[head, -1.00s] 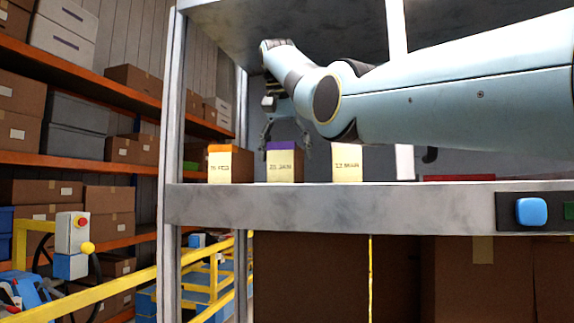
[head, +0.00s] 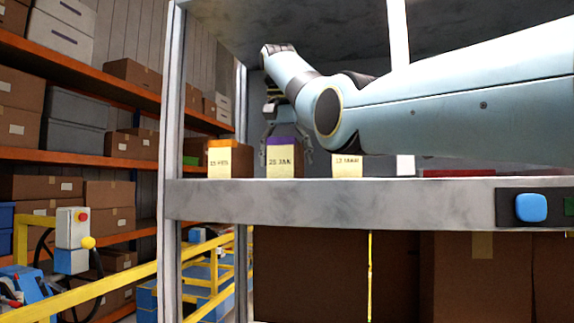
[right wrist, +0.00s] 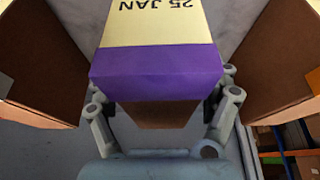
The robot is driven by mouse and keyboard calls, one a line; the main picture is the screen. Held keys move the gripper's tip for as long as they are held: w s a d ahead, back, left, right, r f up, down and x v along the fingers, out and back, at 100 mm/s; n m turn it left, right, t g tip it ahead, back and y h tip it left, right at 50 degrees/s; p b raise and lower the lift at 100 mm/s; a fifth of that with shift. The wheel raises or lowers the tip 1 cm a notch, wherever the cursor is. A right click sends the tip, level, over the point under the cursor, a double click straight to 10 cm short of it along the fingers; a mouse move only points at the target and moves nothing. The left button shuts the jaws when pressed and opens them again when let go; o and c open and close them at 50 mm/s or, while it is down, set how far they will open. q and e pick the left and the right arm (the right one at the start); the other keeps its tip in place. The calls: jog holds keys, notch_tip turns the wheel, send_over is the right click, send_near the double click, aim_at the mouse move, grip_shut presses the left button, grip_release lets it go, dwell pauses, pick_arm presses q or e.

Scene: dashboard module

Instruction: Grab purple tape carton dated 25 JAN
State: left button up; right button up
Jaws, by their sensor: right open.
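The purple tape carton (head: 284,160) marked 25 JAN stands upright on the grey shelf (head: 330,199), between two other cartons. My right gripper (head: 287,152) hangs over it from above, with a finger down on each side of the carton. In the right wrist view the carton (right wrist: 158,70) fills the middle, its purple tape facing the camera and its label upside down. The fingers of the gripper (right wrist: 165,108) are open beside it. The fingertips are partly hidden, so I cannot tell whether they touch it. My left gripper is not in view.
A carton with orange tape (head: 230,160) stands close on the left and another labelled carton (head: 347,165) on the right. The shelf post (head: 172,120) is at the left. A blue button (head: 530,208) sits on the shelf front. An upper shelf is overhead.

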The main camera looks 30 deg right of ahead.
jog(key=c, duration=1.6)
jog(key=shift+c, duration=0.2)
jog(key=shift+r, duration=0.2)
